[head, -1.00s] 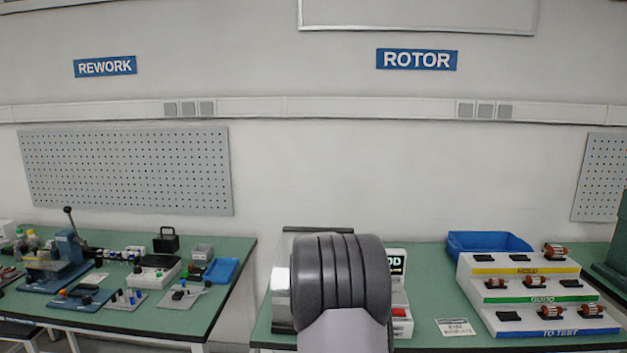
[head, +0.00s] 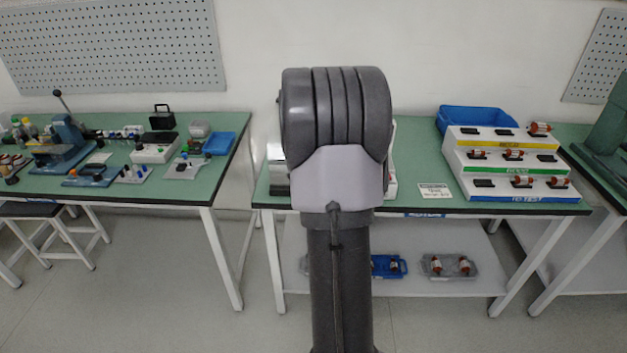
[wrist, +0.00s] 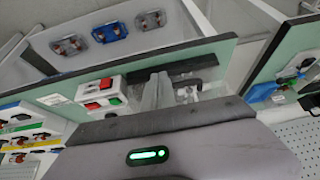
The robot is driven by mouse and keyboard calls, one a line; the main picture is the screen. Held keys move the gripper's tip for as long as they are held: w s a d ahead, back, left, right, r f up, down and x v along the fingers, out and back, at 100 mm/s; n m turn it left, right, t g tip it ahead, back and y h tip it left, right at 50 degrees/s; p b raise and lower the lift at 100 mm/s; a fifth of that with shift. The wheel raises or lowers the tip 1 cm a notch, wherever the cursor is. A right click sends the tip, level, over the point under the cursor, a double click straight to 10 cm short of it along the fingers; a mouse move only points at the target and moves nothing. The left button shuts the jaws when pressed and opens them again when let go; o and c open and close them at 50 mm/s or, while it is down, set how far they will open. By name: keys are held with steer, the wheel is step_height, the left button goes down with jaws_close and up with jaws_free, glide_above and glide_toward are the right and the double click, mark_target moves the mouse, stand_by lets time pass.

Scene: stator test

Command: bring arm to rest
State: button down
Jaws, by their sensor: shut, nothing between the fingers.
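My arm stands upright in the middle of the head view, its dark ribbed joint in front of the rotor bench (head: 418,160). My gripper is hidden in the head view. In the wrist view my gripper (wrist: 158,88) shows as two pale fingers close together, shut and empty, above the grey housing with a green light. Behind the fingers lie the bench and a test box with red and green buttons (wrist: 101,95). I cannot tell how far the fingers are from the bench, and I see no contact.
A stepped white rack (head: 505,168) with rotors stands at the bench's right, before a blue bin (head: 480,117). Trays with parts (head: 448,266) lie on the lower shelf. The rework bench (head: 212,180) stands left, crowded with tools. A floor gap separates the benches.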

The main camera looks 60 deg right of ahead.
steer(key=a+r+n+t+y, duration=0.1)
steer(key=a+r, duration=0.4)
steer(key=a, duration=0.6)
steer(key=a+r+n+t, duration=0.1)
steer(key=a+r, duration=0.4)
steer(key=a, duration=0.7)
steer(key=s+a+r+n+y, duration=0.1)
steer(key=s+a, duration=0.3)
steer(key=a, duration=0.5)
steer(key=s+a+r+n+y, duration=0.1)
steer(key=s+a+n+y, duration=0.1)
steer(key=a, duration=0.7)
steer(key=s+a+r+n+t+y, duration=0.1)
steer(key=s+a+r+n+y, duration=0.1)
steer(key=s+a, duration=0.4)
steer(key=a, duration=0.2)
steer(key=shift+a+y+p, duration=0.35)
steer(key=shift+a+y, duration=0.05)
steer(key=shift+r, duration=0.1)
